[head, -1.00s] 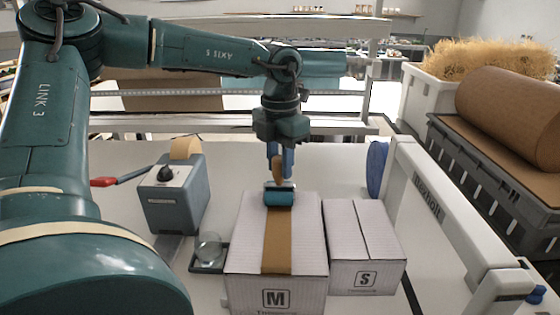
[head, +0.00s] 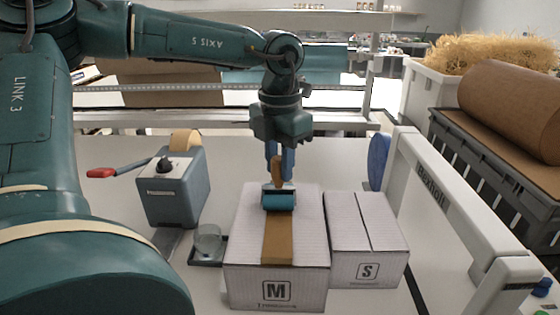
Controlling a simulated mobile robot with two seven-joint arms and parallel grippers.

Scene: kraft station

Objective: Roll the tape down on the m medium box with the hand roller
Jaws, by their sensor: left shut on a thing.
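The white medium box (head: 245,245) marked M stands closed on the table, with a strip of brown tape (head: 278,240) along the middle of its top. My left gripper (head: 280,172) points down over the far part of the box. It is shut on the wooden handle of the hand roller (head: 280,200). The roller's blue cylinder lies at the tape near the far end of the box top and appears to touch it. The tape under the roller is hidden. My right gripper is not in view.
A white box (head: 367,235) marked S stands close on the right. A white frame (head: 445,215) stands at the right.

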